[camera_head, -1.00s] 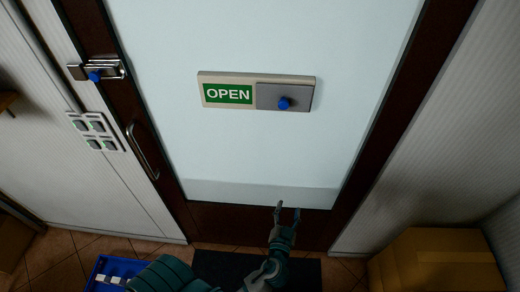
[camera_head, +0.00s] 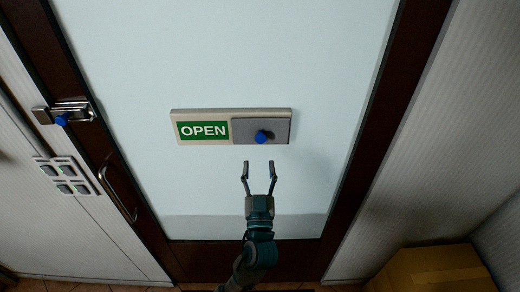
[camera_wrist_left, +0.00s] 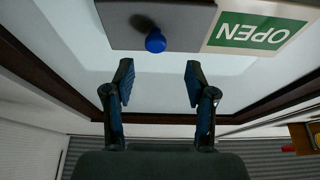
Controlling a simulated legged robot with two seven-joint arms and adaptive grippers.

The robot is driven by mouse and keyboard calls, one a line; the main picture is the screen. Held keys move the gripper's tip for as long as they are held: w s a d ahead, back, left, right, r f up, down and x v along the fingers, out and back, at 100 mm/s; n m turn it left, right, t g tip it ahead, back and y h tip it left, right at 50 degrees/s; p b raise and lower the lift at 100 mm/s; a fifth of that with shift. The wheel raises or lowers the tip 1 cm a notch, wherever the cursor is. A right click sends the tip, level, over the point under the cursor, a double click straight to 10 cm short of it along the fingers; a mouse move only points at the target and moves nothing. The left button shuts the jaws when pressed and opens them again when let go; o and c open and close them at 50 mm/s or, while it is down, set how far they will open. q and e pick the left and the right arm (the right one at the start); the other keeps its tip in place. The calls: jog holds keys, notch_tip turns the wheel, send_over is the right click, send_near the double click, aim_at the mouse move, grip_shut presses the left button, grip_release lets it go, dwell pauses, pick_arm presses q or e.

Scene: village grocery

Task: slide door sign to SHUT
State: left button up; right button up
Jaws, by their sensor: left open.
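The door sign (camera_head: 173,130) is a cream frame on the pale door panel, with a green OPEN field (camera_head: 203,131) showing at its left. A grey sliding plate (camera_head: 282,126) covers the right half and carries a blue knob (camera_head: 262,137). My left gripper (camera_head: 259,168) is open and empty, just below the knob in the head view, with its fingers pointing up toward the plate. In the left wrist view the sign appears upside down, and the blue knob (camera_wrist_left: 155,41) lies ahead of the gap between the open fingers (camera_wrist_left: 160,78), apart from them. My right gripper is not in view.
A metal latch with a blue knob (camera_head: 62,119) sits on the dark door frame at left. Below it are a switch panel (camera_head: 66,176) and a door handle (camera_head: 119,190). A cardboard box (camera_head: 435,270) stands at lower right. The door around the sign is clear.

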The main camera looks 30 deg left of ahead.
aim_at(264, 140)
pick_arm(q)
jog(key=p+x, duration=0.1)
jog(key=x, duration=0.1)
jog(key=p+x, duration=0.1)
jog(key=x, duration=0.1)
jog(key=p+x, duration=0.1)
jog(key=x, duration=0.1)
jog(key=shift+w+r, duration=0.35)
jog(key=shift+r, duration=0.15)
jog(key=shift+w+d+r, duration=0.15)
jog(key=shift+w+r, duration=0.05)
jog(key=shift+w, duration=0.35)
